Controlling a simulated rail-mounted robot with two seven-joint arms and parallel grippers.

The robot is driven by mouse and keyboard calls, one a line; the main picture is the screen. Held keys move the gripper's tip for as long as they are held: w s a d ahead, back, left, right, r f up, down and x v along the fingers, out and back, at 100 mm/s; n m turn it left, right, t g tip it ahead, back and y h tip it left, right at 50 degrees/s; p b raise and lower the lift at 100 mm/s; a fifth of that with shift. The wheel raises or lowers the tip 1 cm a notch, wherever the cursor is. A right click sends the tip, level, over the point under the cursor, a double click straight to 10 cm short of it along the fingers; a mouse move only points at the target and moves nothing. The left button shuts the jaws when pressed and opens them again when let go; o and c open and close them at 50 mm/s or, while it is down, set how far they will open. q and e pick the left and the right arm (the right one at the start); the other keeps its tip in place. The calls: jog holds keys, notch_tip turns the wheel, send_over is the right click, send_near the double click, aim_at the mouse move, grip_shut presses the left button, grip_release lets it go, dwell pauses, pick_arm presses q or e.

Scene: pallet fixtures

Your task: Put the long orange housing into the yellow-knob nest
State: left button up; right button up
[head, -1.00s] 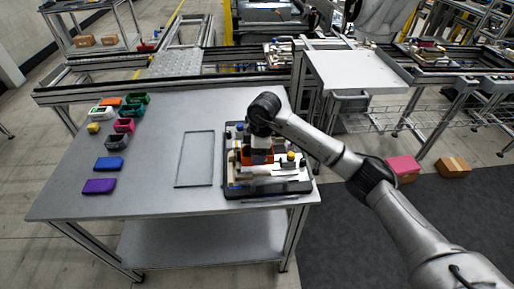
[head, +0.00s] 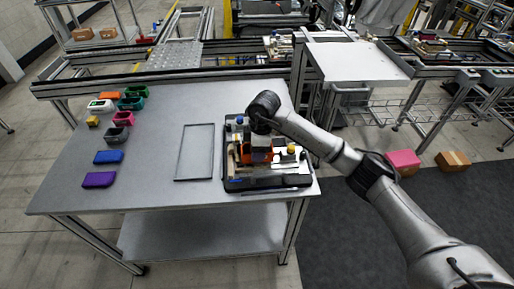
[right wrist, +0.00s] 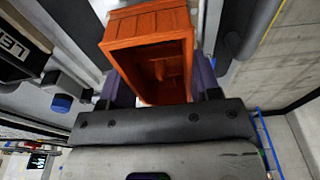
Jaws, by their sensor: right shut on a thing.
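The long orange housing (head: 258,156) is at the black fixture pallet (head: 268,184) on the right of the table, below my right gripper. In the right wrist view the housing (right wrist: 122,25) shows as a hollow open box between the two dark fingers. My right gripper (right wrist: 160,88) is shut on it. A yellow knob (head: 291,149) stands on the pallet, just right of the housing. The nest beside that knob is mostly hidden. I cannot tell whether the housing touches the pallet. My left gripper is not in view.
A blue knob (head: 240,120) stands at the pallet's back left. A thin rectangular frame (head: 178,160) lies left of the pallet. Several coloured housings, such as a purple one (head: 99,180) and another orange one (head: 110,95), line the table's left side.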

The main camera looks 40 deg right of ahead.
jog(key=shift+f, duration=0.3)
jog(key=shift+f, duration=0.35)
jog(key=shift+f, duration=0.15)
jog(key=o, duration=1.1)
jog(key=shift+c, duration=0.2)
jog(key=shift+r, duration=0.35)
notch_tip(320, 180, up, 13)
jog(key=s+d+p, duration=0.1)
jog(key=p, duration=0.1)
jog(key=shift+d+p, duration=0.15)
jog(key=shift+p, duration=0.15)
